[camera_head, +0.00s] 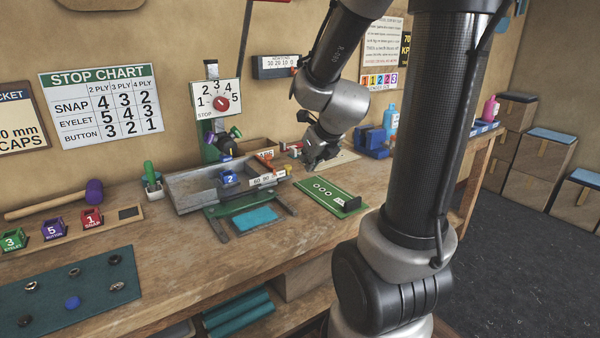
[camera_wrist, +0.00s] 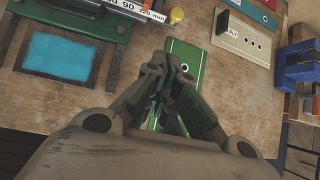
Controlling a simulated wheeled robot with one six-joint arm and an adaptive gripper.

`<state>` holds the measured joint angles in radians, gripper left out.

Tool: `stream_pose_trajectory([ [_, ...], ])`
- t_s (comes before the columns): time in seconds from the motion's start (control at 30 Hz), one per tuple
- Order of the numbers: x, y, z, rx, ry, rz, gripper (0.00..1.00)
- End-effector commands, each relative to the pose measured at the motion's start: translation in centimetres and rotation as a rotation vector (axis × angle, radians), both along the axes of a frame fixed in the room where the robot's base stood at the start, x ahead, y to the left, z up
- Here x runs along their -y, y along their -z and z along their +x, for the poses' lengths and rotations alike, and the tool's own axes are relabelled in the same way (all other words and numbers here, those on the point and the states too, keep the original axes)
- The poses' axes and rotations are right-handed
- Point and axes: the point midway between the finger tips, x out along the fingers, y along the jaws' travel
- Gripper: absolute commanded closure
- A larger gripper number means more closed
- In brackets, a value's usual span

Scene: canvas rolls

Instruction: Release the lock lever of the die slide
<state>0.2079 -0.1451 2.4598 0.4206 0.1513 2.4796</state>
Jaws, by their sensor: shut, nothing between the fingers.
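The press (camera_head: 212,140) stands on the bench with a green column and a white dial plate. A grey metal tray-like slide (camera_head: 190,197) sits at its base and carries a blue block marked 2 (camera_head: 229,178). A small orange part (camera_head: 266,156) shows by the slide's right end, near a white number scale (camera_head: 266,180). In the wrist view a yellow-orange knob (camera_wrist: 176,15) sits at the end of that scale; I cannot tell for sure which part is the lock lever. My gripper (camera_head: 310,166) is shut and empty, right of the slide, above the bench; its fingertips meet in the wrist view (camera_wrist: 170,72).
A green board with white rings (camera_head: 328,194) lies below my gripper. A blue pad (camera_head: 255,218) lies in front of the press. Numbered blocks (camera_head: 92,218) stand at left.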

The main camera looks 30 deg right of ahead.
Motion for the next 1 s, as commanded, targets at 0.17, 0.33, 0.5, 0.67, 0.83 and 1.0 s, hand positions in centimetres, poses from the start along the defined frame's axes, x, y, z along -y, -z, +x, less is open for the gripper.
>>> stream_pose_trajectory([
  [0.17, 0.2, -0.3, 0.3, 0.028, 0.126, 0.091, 1.00],
  [0.33, 0.2, -0.3, 0.3, 0.030, 0.147, 0.110, 1.00],
  [0.5, 0.2, -0.2, 0.2, 0.029, 0.146, 0.108, 1.00],
  [0.67, 0.3, 0.1, 0.5, 0.028, 0.145, 0.109, 1.00],
  [0.83, 0.5, 1.3, 1.5, 0.026, 0.148, 0.110, 1.00],
  [1.0, 0.7, 2.9, 2.7, 0.025, 0.149, 0.111, 1.00],
])
